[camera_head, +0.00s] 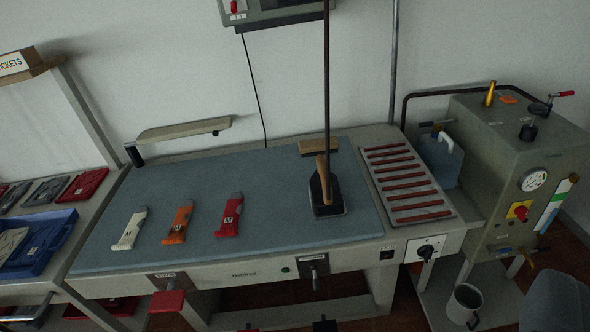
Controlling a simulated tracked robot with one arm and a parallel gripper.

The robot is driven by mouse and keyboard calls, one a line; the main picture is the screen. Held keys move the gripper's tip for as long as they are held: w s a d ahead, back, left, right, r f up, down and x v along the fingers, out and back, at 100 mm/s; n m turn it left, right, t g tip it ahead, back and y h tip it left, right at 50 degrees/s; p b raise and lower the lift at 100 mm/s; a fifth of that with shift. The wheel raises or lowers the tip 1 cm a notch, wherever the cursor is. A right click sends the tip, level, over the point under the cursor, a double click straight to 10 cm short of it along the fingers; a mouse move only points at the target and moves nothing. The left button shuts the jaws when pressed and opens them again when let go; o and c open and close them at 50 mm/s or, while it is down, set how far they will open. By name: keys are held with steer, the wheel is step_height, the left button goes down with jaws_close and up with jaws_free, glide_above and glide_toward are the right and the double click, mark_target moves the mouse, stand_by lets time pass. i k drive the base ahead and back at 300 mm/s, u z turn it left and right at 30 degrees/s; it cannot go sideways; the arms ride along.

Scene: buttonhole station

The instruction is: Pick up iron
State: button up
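The iron (330,208) stands on the right part of the blue-grey padded table top (265,205). It has a dark body and a brown handle, and a dark hose or cord rises from it to the top of the picture. A flat wooden piece (318,147) shows just behind the handle; I cannot tell whether it touches the iron. My gripper is not in view, and nothing is seen touching the iron.
White (130,229), orange (178,222) and red (230,215) pieces lie left of the iron. A slatted rest (407,183) is on its right. A boiler (520,165) stands at far right. A blue tray (40,243) is at left. A sleeve board (185,130) overhangs the back.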

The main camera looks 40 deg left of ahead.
mark_target(322, 208)
steer(key=u, duration=0.55)
steer(key=i, duration=1.1)
steer(key=u, duration=0.9)
steer(key=i, duration=0.4)
steer(key=u, duration=0.25)
steer(key=k, duration=0.9)
steer(key=u, duration=0.2)
steer(key=i, duration=0.9)
steer(key=z, duration=0.05)
